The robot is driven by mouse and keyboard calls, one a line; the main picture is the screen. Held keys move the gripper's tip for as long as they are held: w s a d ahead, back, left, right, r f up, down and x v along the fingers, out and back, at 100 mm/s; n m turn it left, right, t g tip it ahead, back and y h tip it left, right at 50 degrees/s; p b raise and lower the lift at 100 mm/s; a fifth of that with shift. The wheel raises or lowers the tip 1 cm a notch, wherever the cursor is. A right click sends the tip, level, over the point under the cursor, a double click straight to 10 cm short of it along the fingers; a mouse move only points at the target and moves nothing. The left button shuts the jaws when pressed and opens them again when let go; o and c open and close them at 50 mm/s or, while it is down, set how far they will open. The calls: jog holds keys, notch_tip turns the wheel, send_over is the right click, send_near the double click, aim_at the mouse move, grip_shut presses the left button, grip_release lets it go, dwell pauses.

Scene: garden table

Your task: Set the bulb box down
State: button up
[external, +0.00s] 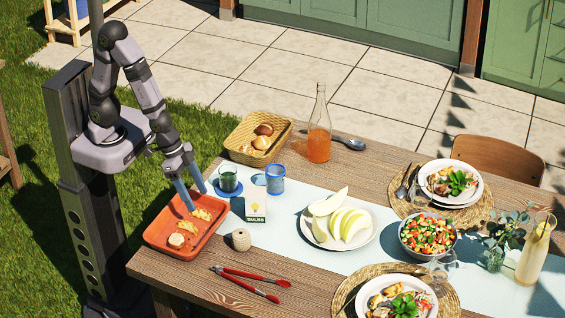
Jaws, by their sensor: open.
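The bulb box (255,206) is a small pale box with a yellow bulb picture and the word BULBS. It stands upright on the table near the left end of the light runner, in front of the blue cups. My gripper (197,200) is open, with its blue fingers pointing down over the orange tray, to the left of the box. The fingers are apart from the box. Whether the fingertips touch the pastries in the tray I cannot tell.
The orange tray (160,234) holds pastries. A dark glass (228,179), a blue mug (275,180), a twine spool (241,240), red tongs (250,283), a bread basket (238,140) and a melon plate (310,233) surround the box. Bare wood shows at the front.

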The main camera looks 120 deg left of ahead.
jog(key=s+a+r+m+g, duration=0.1)
jog(key=s+r+g, duration=0.1)
jog(key=s, duration=0.4)
jog(key=s+a+r+g, duration=0.1)
jog(key=s+r+g, duration=0.1)
jog(key=s, duration=0.4)
jog(key=shift+a+r+m+g, duration=0.25)
jog(key=shift+a+m+g, duration=0.1)
jog(key=shift+m+g, duration=0.05)
